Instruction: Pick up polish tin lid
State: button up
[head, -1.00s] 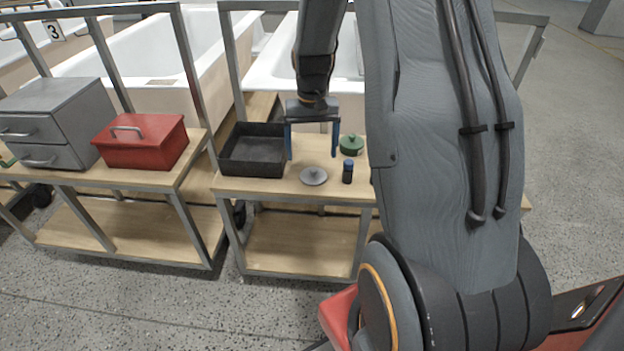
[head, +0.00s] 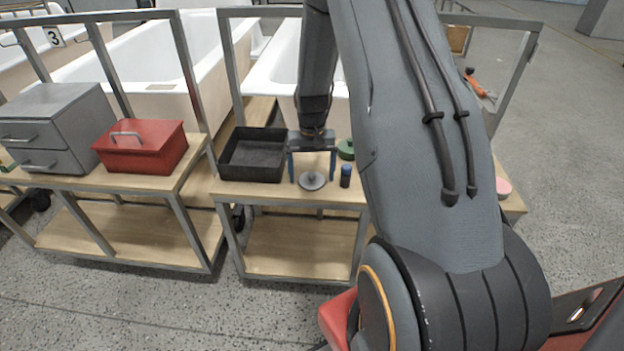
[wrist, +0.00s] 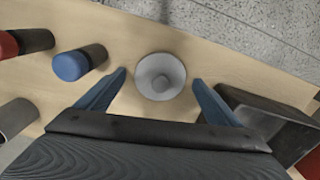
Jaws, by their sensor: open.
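The polish tin lid is the grey round disc with a central knob (head: 312,181), lying on the wooden top of the middle cart. It also shows in the wrist view (wrist: 160,76), between and beyond the fingertips. My gripper (head: 313,180) is open, its two blue fingers pointing down on either side of the lid. In the wrist view my gripper (wrist: 160,80) has nothing between its fingers but the lid lying below. I cannot tell the exact height of the fingertips above the wood.
A small dark bottle with a blue cap (head: 345,176) stands close right of the lid. A black open tray (head: 253,174) lies to the left. A red box (head: 140,158) is on the left cart.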

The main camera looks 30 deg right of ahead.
jog(key=c, duration=1.1)
